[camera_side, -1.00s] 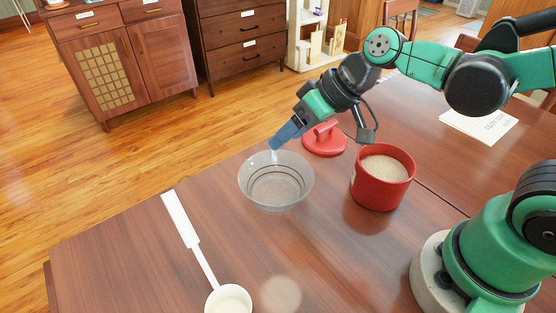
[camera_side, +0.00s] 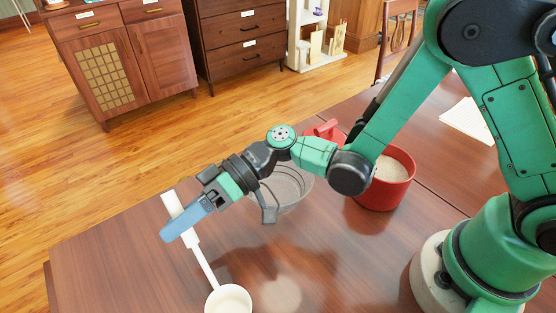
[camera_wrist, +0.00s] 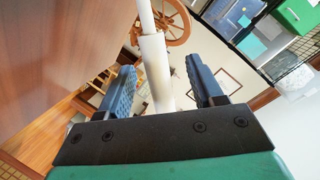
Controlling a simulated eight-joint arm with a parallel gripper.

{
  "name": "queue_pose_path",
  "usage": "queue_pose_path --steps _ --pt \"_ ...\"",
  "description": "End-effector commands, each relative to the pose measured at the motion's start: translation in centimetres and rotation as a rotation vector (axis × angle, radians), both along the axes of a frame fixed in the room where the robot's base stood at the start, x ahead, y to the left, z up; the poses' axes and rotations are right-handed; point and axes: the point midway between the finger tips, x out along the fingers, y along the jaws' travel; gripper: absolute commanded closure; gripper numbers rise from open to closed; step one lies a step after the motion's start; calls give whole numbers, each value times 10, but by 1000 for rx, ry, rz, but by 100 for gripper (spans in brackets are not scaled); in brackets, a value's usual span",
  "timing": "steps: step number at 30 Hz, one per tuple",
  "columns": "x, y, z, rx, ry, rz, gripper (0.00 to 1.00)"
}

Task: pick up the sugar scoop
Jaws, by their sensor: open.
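The white sugar scoop (camera_side: 207,268) lies on the wooden table, its round cup near the front edge of the side view and its wide handle end pointing up and left. My gripper (camera_side: 181,223) is at the wide part of the handle and covers a piece of it. In the wrist view, the white handle (camera_wrist: 156,72) shows between the two blue fingers of my gripper (camera_wrist: 161,66). The fingers are open, with a visible gap on each side of the handle. Contact with the handle cannot be made out.
A clear glass bowl (camera_side: 295,190) stands behind my forearm, partly hidden. A red canister (camera_side: 397,185) of grainy stuff stands right of it, its red lid (camera_side: 325,131) behind. Papers (camera_side: 466,118) lie at the back right. The table's left front area is clear.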

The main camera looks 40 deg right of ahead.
Motion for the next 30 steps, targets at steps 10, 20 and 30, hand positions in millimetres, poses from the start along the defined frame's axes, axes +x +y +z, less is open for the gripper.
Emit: queue_pose_path --steps 10,20,30 --pt "1 20 -6 -1 1 -2 40" --pt "1 19 -6 -1 1 -2 100" --pt "1 19 -5 -1 1 -2 100"
